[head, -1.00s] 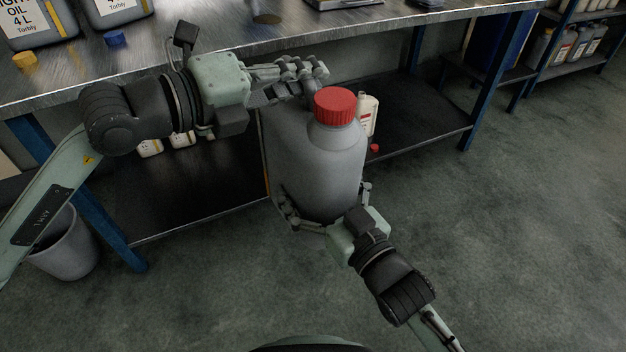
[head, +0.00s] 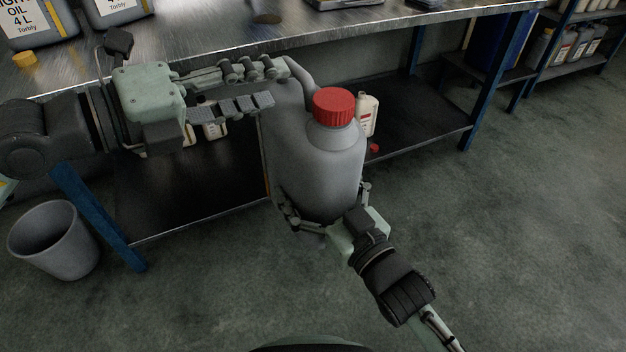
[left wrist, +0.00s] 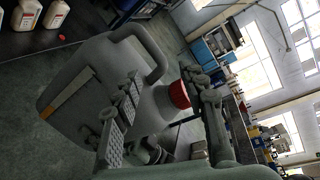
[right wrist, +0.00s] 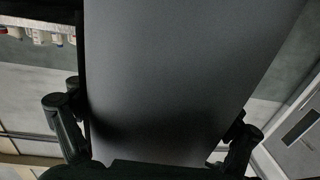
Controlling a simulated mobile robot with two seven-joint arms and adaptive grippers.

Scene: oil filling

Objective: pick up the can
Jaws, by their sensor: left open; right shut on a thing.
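The can is a large grey canister (head: 325,170) with a red screw cap (head: 334,106) and a handle at its upper left. It is held in the air in front of the workbench. My right gripper (head: 325,208) is shut on the lower part of the can; its fingers lie on both sides of the grey body (right wrist: 180,75) in the right wrist view. My left gripper (head: 272,84) is open and empty, to the left of the can's handle. In the left wrist view the handle (left wrist: 150,50) and cap (left wrist: 179,94) lie beyond the open fingers.
The metal workbench (head: 300,32) runs behind the can, with oil canisters at its left end. White bottles (head: 367,115) stand on its lower shelf (head: 410,120). A grey bin (head: 55,240) stands at left. The floor at right is clear.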

